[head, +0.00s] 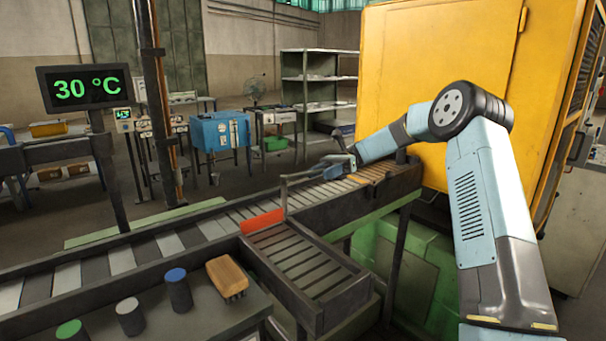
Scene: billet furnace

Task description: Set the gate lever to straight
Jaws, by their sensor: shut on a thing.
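The gate is an orange-red plate (262,221) standing on edge along the near side of the roller conveyor (205,228), across the mouth of the short side chute (300,262). A thin dark post at its right end carries the gate lever (298,178), a dark bar reaching right toward my gripper. My gripper (322,168) is above the conveyor, shut on the lever's right end. The fingers are small and dark here, so the exact grip is hard to see.
A bench at the front holds a wooden-backed brush (227,277) and blue (178,289), white (130,316) and green (70,331) capped buttons. A large yellow cabinet (440,70) stands behind my arm. A display (84,88) reads 30 °C. Space above the conveyor's left part is clear.

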